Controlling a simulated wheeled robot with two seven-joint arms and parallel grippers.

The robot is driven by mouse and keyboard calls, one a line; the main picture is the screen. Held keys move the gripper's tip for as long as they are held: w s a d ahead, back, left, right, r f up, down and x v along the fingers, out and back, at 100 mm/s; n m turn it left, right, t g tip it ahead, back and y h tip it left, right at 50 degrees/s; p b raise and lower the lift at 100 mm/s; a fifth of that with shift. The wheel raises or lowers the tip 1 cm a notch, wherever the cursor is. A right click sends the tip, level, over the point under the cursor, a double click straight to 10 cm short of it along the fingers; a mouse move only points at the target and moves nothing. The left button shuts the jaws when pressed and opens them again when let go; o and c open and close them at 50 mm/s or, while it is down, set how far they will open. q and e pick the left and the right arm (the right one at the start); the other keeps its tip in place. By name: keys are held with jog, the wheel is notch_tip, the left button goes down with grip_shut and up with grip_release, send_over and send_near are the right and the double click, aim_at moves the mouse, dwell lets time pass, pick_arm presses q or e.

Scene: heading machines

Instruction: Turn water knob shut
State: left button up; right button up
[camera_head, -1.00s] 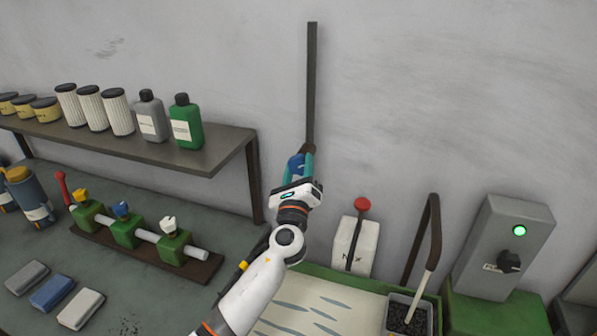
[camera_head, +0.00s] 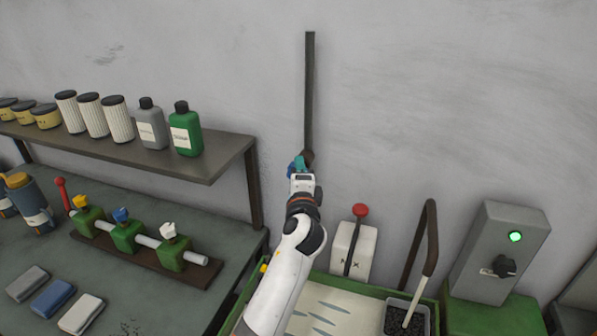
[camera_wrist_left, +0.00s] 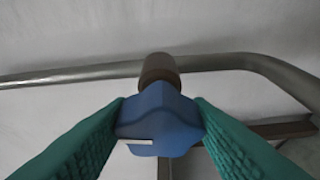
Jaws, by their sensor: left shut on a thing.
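The blue water knob (camera_wrist_left: 158,122) sits on a brown valve stem (camera_wrist_left: 158,68) at a pipe by the wall. In the left wrist view both green fingers of my left gripper (camera_wrist_left: 158,130) press on its two sides. A white mark on the knob lies nearly level in that view. In the head view my left gripper (camera_head: 299,165) is at the foot of the vertical wall pipe (camera_head: 309,95), and it mostly hides the knob. My right gripper is not in view.
A shelf (camera_head: 215,160) with bottles and filters is left of my arm. Below it, a green bench holds a manifold (camera_head: 125,235) with yellow, blue and white knobs. A red-knobbed lever box (camera_head: 352,245) and a grey switch box (camera_head: 500,250) stand to the right.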

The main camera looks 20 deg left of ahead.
pick_arm(q)
jog(key=shift+n+g, duration=0.3)
jog(key=shift+n, duration=0.3)
jog(key=shift+p, duration=0.3)
jog(key=o, duration=1)
